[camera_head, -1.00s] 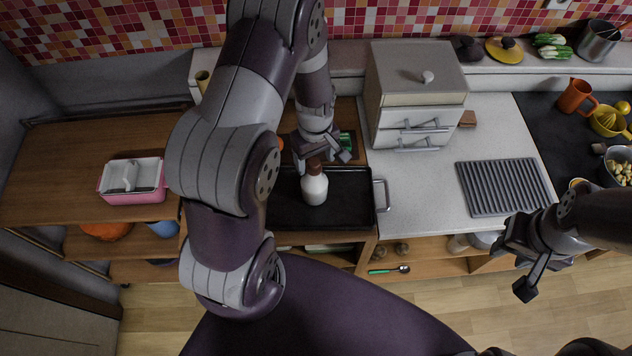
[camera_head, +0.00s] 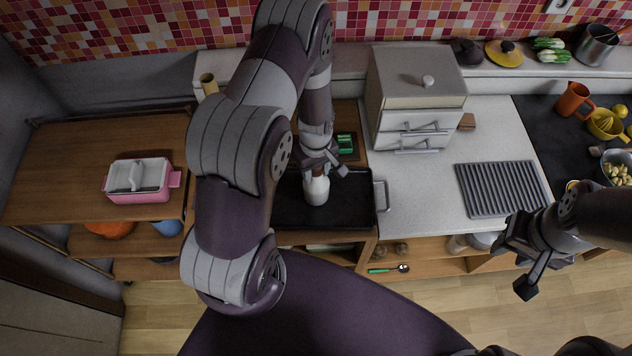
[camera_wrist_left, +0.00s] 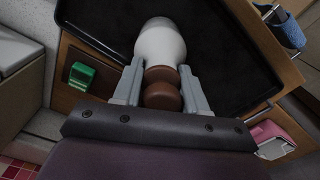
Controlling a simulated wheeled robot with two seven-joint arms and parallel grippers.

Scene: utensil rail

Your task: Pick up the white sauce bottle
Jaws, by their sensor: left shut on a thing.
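The white sauce bottle (camera_head: 317,191) has a brown cap and is over the black tray (camera_head: 352,211) in the head view. My left gripper (camera_head: 322,167) reaches down to it from above and is shut around its brown cap and neck. In the left wrist view the white bottle body (camera_wrist_left: 161,43) extends beyond the two grey fingers (camera_wrist_left: 161,88), with the brown cap (camera_wrist_left: 161,96) between them. I cannot tell whether the bottle touches the tray. My right gripper (camera_head: 520,265) is at the right, away from the bottle, with its fingers apart and empty.
A white drawer box (camera_head: 415,100) stands right of the tray, and a tray handle (camera_head: 381,196) sticks out between. A green item (camera_head: 345,144) lies behind the bottle. A pink container (camera_head: 140,181) is on the left shelf. A grey grill plate (camera_head: 502,188) lies on the counter.

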